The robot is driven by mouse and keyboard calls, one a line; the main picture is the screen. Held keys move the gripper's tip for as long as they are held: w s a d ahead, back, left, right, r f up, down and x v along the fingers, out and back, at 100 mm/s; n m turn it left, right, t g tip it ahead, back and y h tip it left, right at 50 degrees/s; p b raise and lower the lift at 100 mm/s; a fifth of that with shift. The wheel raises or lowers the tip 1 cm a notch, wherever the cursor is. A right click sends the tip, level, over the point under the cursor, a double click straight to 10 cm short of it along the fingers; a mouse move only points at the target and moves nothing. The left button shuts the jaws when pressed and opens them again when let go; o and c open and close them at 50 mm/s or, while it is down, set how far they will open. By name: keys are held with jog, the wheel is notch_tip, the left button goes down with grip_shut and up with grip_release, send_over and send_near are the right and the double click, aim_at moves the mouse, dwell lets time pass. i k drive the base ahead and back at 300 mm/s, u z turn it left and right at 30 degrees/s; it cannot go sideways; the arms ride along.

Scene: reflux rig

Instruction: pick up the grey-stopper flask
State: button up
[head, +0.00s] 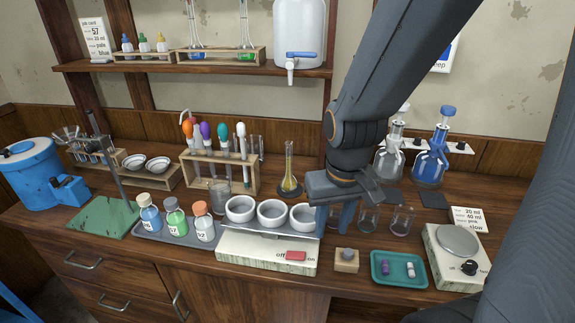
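The flask with the pale grey stopper (391,162) stands at the back right of the bench. It is clear glass, and my arm is in front of its left side. A similar flask with a blue stopper and blue body (431,160) stands just to its right. My gripper (335,220) is in front and to the left of the grey-stopper flask, pointing down over the bench behind the white balance. Its two fingers look apart, with no flask between them. It is clear of both flasks.
Empty glass beakers (402,219) stand between my gripper and the flasks' front. White bowls (272,212), a teal tray (376,278) and a hotplate (457,240) are nearer the front.

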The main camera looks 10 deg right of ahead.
aim_at(289, 184)
jog(key=z, duration=0.05)
jog(key=k, duration=0.5)
jog(key=u, duration=1.15)
jog(key=k, duration=0.7)
jog(key=z, duration=1.15)
jog(key=i, duration=1)
jog(key=z, duration=0.05)
